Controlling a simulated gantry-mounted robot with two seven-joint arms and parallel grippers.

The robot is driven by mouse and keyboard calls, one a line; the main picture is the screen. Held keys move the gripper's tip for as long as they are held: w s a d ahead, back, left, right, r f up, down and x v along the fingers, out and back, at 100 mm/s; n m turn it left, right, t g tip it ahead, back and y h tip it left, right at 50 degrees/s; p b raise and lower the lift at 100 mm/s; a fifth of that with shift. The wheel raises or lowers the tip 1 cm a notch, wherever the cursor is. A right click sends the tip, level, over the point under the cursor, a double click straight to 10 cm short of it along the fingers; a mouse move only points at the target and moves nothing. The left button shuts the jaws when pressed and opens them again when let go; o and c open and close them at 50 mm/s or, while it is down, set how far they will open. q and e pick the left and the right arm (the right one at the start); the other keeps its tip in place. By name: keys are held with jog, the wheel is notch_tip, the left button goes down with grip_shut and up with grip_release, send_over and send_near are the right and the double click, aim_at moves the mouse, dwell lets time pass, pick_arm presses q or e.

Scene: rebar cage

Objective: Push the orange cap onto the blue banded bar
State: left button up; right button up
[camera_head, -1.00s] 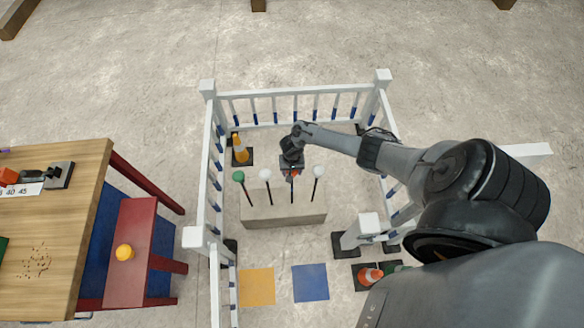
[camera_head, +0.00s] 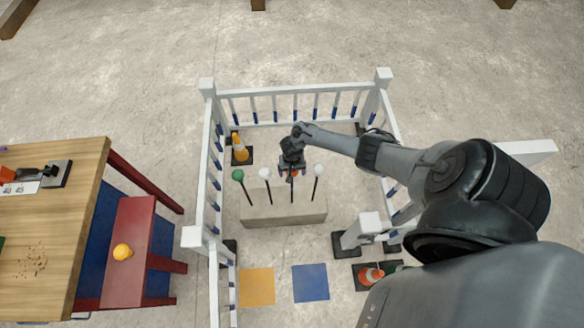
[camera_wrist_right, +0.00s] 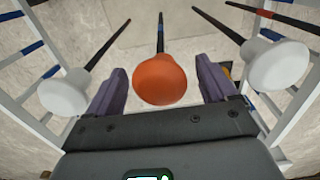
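The orange cap (camera_wrist_right: 160,79) is in the middle of the right wrist view, at the near end of the bar with a blue band (camera_wrist_right: 160,32). The cap hides the bar's tip, so I cannot tell how far down it sits. My right gripper (camera_wrist_right: 162,88) is open, its two purple fingers on either side of the cap with gaps showing. In the head view my right gripper (camera_head: 291,168) is over the bar, between the white-capped bars, and mostly hides the cap. My left gripper is not in view.
White-capped bars (camera_head: 265,174) (camera_head: 319,170) stand close on both sides, with a green-capped bar (camera_head: 238,175) further left. All rise from a concrete block (camera_head: 285,214). A white railing (camera_head: 295,90) encloses it. A wooden table (camera_head: 60,210) and red bench (camera_head: 128,270) stand left.

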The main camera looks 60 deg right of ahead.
jog(key=shift+r+p, duration=0.3)
jog(key=shift+r, duration=0.15)
notch_tip(320, 180, up, 9)
jog(key=p, duration=0.5)
jog(key=shift+f, duration=0.1)
jog(key=shift+r, duration=0.55)
